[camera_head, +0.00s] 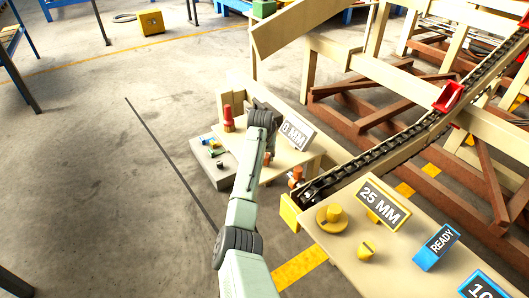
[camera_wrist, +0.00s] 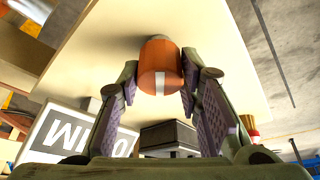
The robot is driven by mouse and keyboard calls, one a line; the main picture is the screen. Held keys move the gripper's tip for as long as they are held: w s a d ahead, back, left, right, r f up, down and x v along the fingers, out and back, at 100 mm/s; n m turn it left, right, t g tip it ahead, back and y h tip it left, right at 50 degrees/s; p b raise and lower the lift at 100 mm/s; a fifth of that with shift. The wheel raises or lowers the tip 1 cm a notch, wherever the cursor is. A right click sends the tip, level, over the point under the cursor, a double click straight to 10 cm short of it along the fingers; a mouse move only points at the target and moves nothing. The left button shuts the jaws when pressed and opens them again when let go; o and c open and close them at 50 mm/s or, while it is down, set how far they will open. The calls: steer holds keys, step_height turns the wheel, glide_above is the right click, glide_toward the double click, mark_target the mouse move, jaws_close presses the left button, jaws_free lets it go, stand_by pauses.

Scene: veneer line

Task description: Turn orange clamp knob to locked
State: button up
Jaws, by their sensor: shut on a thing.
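The orange clamp knob (camera_wrist: 160,58) is a round cylinder with a white stripe, standing out from a pale board (camera_wrist: 90,50) in the wrist view. My gripper (camera_wrist: 159,78) has one finger on each side of the knob and is shut on it. The white stripe faces the wrist camera. In the head view my arm reaches over the workbench beside the 0 MM sign (camera_head: 297,133). A small orange piece (camera_head: 267,158) shows just right of my arm there; I cannot tell whether it is the same knob.
A red brush (camera_head: 228,118) and a grey block with small parts (camera_head: 212,165) stand left of my arm. Another orange cylinder (camera_head: 296,175) is near the chain conveyor (camera_head: 370,158). A table with yellow knobs (camera_head: 331,216) and a 25 MM sign (camera_head: 383,203) is at right. Floor at left is open.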

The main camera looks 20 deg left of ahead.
steer(key=m+h, duration=0.1)
steer(key=m, duration=0.1)
steer(key=m+h, duration=0.1)
steer(key=m, duration=0.2)
steer(key=shift+m, duration=0.3)
steer(key=shift+m+g+h+b, duration=0.2)
steer(key=shift+m+h+b, duration=0.35)
steer(key=shift+m, duration=0.55)
steer(key=shift+m+g+h+b, duration=0.25)
steer(key=shift+m+b, duration=0.45)
steer(key=shift+m, duration=0.4)
steer(key=o, duration=1.1)
steer(key=shift+o, duration=0.2)
steer(key=shift+r, duration=0.1)
steer(key=v, duration=1.2)
